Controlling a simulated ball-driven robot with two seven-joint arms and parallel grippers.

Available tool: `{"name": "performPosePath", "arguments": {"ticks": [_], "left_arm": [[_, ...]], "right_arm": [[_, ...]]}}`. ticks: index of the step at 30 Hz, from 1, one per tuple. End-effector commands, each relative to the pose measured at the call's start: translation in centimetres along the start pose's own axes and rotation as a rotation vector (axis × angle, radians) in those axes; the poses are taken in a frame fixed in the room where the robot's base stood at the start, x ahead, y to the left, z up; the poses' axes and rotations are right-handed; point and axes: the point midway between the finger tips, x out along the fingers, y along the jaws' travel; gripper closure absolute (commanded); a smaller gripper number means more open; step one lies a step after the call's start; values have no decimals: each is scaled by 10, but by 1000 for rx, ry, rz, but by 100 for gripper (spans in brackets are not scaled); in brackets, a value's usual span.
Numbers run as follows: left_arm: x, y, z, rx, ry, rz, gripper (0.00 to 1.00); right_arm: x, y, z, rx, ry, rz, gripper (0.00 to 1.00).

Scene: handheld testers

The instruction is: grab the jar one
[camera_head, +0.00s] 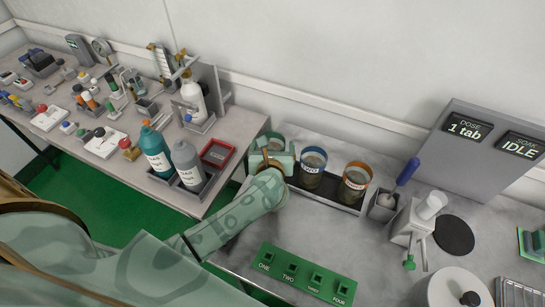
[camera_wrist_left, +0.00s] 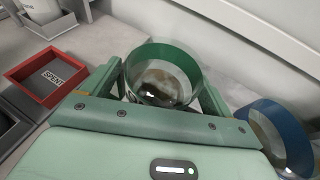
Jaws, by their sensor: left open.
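A clear jar with a green rim band (camera_head: 271,138) stands at the left end of a dark tray (camera_head: 345,207). It also shows in the left wrist view (camera_wrist_left: 163,72), dark inside. My left gripper (camera_head: 272,158) is open, with one finger on each side of this jar; I cannot tell whether they touch it. The gripper hides the jar's front and any label. A blue-banded jar (camera_head: 312,166) and an orange-banded jar (camera_head: 355,180) stand to its right, apart from the gripper. My right gripper is not in view.
A red tray marked SPENT (camera_head: 216,153) lies left of the gripper. Teal (camera_head: 154,150) and grey (camera_head: 187,160) bottles stand farther left. A green plate (camera_head: 300,275) marked ONE to FOUR lies in front. A blue-handled tool (camera_head: 407,171) stands right of the jars.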

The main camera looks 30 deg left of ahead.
Motion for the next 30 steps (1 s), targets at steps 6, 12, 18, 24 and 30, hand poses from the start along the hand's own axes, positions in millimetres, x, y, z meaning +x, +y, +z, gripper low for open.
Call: {"name": "performPosePath", "arguments": {"ticks": [6,12,18,24,30], "left_arm": [[0,0,0,0,0,0,64],[0,0,0,0,-1,0,68],[-3,0,7,-2,-2,-1,68],[-14,0,37,-6,-4,-1,68],[-70,1,68,-7,-3,-2,68]], "right_arm": [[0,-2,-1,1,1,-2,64],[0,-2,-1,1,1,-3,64],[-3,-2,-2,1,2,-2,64],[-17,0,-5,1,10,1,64],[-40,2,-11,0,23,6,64]]}}
